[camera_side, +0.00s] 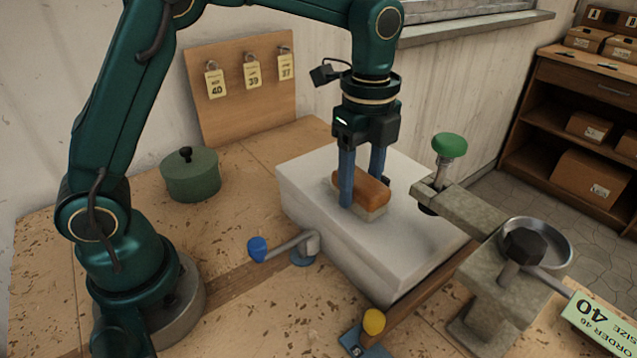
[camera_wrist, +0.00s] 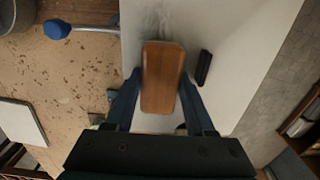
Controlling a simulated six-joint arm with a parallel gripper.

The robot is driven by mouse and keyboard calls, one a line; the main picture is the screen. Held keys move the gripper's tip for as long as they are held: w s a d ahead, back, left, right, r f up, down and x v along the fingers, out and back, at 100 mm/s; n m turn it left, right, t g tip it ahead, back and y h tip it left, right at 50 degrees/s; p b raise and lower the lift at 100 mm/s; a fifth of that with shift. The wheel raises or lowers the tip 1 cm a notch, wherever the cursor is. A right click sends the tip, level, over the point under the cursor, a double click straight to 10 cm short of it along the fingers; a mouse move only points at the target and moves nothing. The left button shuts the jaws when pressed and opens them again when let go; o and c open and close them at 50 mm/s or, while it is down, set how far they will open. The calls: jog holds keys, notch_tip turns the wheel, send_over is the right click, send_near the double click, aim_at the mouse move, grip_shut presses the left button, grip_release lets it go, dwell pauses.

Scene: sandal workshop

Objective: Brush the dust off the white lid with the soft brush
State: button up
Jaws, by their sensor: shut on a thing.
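The white lid (camera_side: 420,232) is the flat top of a pale block-like box on the bench. It also fills the middle of the wrist view (camera_wrist: 245,45). The soft brush (camera_side: 375,188) has an orange-brown wooden back and pale bristles. My gripper (camera_side: 362,193) points down, its blue fingers shut on the brush's two long sides. The bristles appear to rest on the lid, though exact contact is hard to tell. In the wrist view the brush (camera_wrist: 162,78) lies lengthwise between the fingers, with faint grey dust marks (camera_wrist: 155,18) beyond its far end.
A black bar-shaped handle (camera_wrist: 203,68) stands on the lid, right of the brush. A clamp with a green knob (camera_side: 449,145) reaches over the lid's right side. A green pot (camera_side: 190,175) sits left.

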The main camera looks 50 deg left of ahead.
aim_at(328, 193)
jog(key=shift+s, duration=0.5)
jog(key=shift+s, duration=0.55)
jog(key=shift+a, duration=2.2)
jog(key=shift+f, duration=0.1)
jog(key=shift+a, duration=2.15)
